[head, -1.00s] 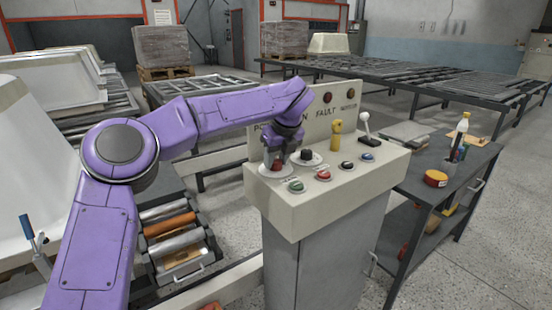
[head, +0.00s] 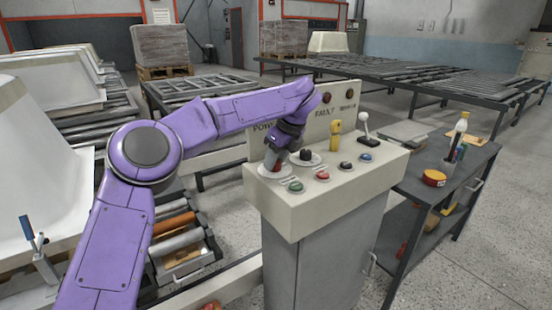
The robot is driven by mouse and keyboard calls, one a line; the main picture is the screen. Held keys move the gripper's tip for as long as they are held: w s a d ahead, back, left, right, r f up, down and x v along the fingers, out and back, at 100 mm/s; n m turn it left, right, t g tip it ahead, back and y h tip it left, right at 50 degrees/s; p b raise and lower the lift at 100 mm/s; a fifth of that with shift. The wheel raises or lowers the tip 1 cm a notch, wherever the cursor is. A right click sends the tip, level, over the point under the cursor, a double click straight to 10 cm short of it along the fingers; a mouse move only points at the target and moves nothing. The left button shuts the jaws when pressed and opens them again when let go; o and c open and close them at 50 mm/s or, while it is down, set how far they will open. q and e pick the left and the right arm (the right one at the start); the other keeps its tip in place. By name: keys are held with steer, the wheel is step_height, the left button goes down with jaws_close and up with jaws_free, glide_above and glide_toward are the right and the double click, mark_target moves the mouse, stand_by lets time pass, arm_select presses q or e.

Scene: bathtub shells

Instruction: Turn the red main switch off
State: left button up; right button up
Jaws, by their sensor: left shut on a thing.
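The red main switch (head: 276,167) sits on a pale round plate at the left end of the cream control console's sloped top. Only a little red shows, as my left gripper (head: 275,160) covers most of it. My left gripper reaches down from above, tilted, and is shut on the switch. My right gripper is out of view.
Beside the switch on the console (head: 300,210) are a black knob (head: 305,154), a green button (head: 295,187), a red button (head: 323,176), a yellow handle (head: 335,137) and a white-knobbed lever (head: 364,122). A grey cart (head: 455,180) stands to the right.

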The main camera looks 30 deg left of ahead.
arm_select(q)
steer(key=o, duration=1)
steer(key=shift+o, duration=0.2)
steer(key=p+v, duration=0.2)
steer(key=v, duration=0.8)
steer(key=shift+r, duration=0.25)
steer(key=shift+d, duration=0.15)
